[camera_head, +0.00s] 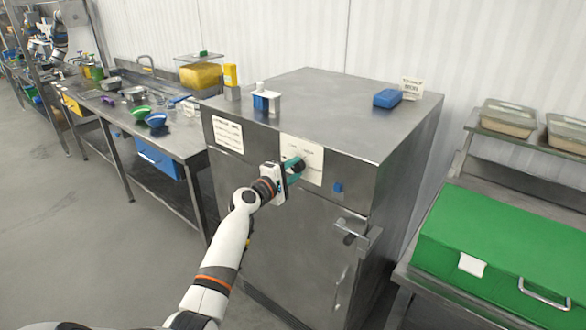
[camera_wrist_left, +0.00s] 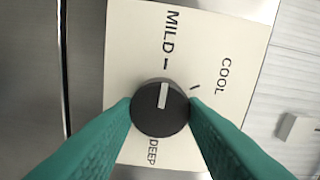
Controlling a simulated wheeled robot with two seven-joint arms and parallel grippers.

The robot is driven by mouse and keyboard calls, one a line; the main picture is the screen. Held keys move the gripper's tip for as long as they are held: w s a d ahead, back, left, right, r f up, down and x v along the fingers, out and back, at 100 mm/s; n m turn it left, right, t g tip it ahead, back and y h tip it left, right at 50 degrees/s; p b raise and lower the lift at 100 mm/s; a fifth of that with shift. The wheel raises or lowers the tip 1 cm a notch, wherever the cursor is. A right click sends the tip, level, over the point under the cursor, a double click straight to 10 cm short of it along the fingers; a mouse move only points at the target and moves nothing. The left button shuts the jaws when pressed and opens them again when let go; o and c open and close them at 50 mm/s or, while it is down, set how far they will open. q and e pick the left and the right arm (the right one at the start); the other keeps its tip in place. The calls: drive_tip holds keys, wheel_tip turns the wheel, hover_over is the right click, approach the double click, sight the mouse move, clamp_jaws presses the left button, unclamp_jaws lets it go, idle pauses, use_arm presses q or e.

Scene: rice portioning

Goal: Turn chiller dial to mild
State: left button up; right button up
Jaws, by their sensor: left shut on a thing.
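The chiller (camera_head: 285,235) is a steel cabinet with a white label plate (camera_head: 311,158) on its upper front. In the left wrist view the plate (camera_wrist_left: 120,60) reads MILD, COOL and DEEP around a round black dial (camera_wrist_left: 160,107). The dial's white pointer mark (camera_wrist_left: 163,95) lies almost in line with the tick under MILD. My left gripper (camera_head: 296,166) is at the plate, and its teal fingers (camera_wrist_left: 160,112) are shut on the dial from both sides. In the head view the gripper hides the dial. My right gripper is in neither view.
A blue knob (camera_head: 338,187) and a door handle (camera_head: 350,232) are on the chiller front. A blue block (camera_head: 387,98) and a small sign (camera_head: 411,88) sit on its top. A green box (camera_head: 500,245) stands at the right. A steel counter (camera_head: 180,140) is at the left.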

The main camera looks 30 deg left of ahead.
use_arm(q)
drive_tip(key=shift+f, duration=0.1)
idle(0.5)
drive_tip(key=o, duration=1)
drive_tip(key=s, duration=0.4)
drive_tip(key=s+b, duration=0.1)
drive_tip(key=s, duration=0.3)
drive_tip(key=s+a, duration=0.1)
drive_tip(key=s, duration=0.3)
drive_tip(key=shift+b, duration=0.3)
